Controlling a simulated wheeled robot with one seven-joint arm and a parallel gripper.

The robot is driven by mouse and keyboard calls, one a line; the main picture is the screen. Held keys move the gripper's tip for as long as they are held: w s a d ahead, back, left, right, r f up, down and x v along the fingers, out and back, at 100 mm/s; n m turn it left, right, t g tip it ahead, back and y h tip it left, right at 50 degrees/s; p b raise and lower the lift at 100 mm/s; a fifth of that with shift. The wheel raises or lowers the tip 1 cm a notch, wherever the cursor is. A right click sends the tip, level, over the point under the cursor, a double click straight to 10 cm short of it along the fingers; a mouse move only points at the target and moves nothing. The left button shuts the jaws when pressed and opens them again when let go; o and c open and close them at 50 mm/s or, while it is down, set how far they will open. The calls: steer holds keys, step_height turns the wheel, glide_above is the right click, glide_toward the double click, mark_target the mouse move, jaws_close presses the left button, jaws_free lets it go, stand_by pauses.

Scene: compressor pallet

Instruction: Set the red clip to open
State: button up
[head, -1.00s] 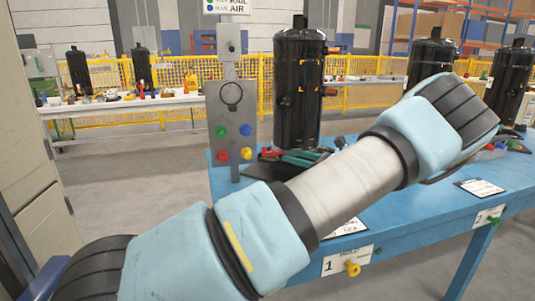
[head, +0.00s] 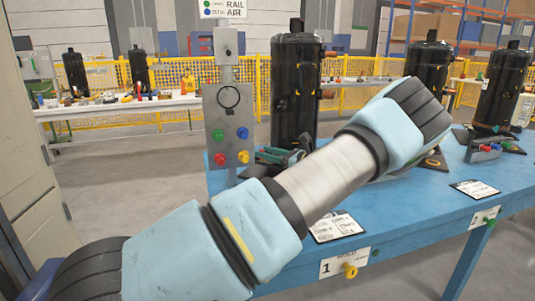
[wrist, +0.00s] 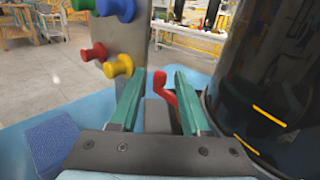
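The red clip (wrist: 166,96) shows in the wrist view as a small bent red lever with a rounded top, beside a grey block (wrist: 157,115). My gripper (wrist: 160,74) is open, with one teal finger on each side of the clip in the picture. The clip appears nearer the right finger, and I cannot tell whether they touch. In the head view my gripper (head: 279,157) is small and partly hidden by my arm, low by the foot of the nearest black tank (head: 296,90). I cannot make out the clip there.
A grey post panel (head: 229,125) with green, blue, red and yellow knobs stands close left of my gripper. The black tank wall (wrist: 265,80) is close on the right. All stand at the blue table (head: 390,215). A blue pad (wrist: 52,145) lies at left.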

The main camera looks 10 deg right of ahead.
jaws_close()
stand_by(0.4)
steer(key=shift+s+d+n+g+y, duration=0.15)
steer(key=shift+n+g+y, duration=0.35)
steer(key=shift+g, duration=0.2)
steer(key=shift+s+d+n+g+y, duration=0.1)
steer(key=shift+s+n+g+y, duration=0.1)
steer(key=shift+n+g+y, duration=0.4)
steer(key=shift+s+d+n+g+y, duration=0.15)
steer(key=shift+n+g+y, duration=0.15)
steer(key=shift+n+g, duration=0.4)
steer(key=shift+o, duration=0.8)
jaws_free()
steer(key=shift+d, duration=0.1)
steer(key=v, duration=1)
steer(key=shift+s+d+b, duration=0.2)
steer(key=shift+d+b, duration=0.05)
steer(key=shift+b, duration=0.2)
